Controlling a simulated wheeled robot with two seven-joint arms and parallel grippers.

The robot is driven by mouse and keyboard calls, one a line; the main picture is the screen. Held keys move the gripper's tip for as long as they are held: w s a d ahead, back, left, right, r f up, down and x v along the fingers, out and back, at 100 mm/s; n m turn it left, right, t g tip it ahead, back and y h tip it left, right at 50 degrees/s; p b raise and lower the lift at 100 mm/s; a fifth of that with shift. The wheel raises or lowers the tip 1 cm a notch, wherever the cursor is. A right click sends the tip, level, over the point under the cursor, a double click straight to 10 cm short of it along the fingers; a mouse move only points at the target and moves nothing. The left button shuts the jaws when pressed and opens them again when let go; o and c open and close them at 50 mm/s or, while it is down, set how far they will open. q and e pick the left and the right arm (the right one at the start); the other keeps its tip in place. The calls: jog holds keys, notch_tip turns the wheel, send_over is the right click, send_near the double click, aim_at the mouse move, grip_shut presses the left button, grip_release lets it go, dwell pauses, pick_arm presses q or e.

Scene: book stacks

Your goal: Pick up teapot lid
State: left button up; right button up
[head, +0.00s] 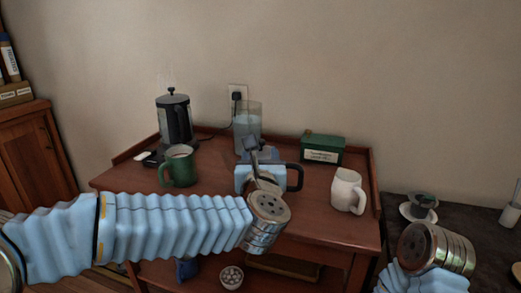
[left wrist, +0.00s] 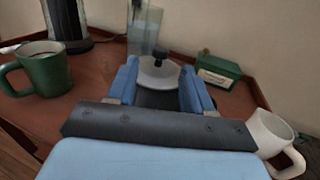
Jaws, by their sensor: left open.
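The teapot lid (left wrist: 157,72) is a pale disc with a black knob, seen in the left wrist view between my left gripper's blue fingers. The teapot's black handle (head: 297,178) shows in the head view; most of its body is hidden behind my gripper. My left gripper (left wrist: 160,82) is open, with one finger on each side of the lid in the picture. In the head view my left gripper (head: 254,152) is over the middle of the wooden desk. I cannot tell whether the fingers touch the lid. My right gripper's fingers do not show.
A green mug (head: 180,167) and a black French press (head: 174,118) stand left. A clear pitcher (head: 248,120) is behind, a green box (head: 322,148) back right, a white mug (head: 346,190) right. The desk (head: 225,200) has raised edges.

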aim_at(260, 143)
pick_arm(q)
jog(key=shift+w, duration=0.9)
jog(key=w, duration=0.1)
jog(key=w+p, duration=0.1)
jog(key=w, duration=0.1)
jog(key=w+p, duration=0.1)
jog(key=shift+w+r, duration=0.25)
jog(key=shift+w, duration=0.05)
jog(key=shift+w+f, duration=0.1)
jog(key=shift+w, duration=0.25)
jog(key=shift+c, duration=0.5)
grip_shut()
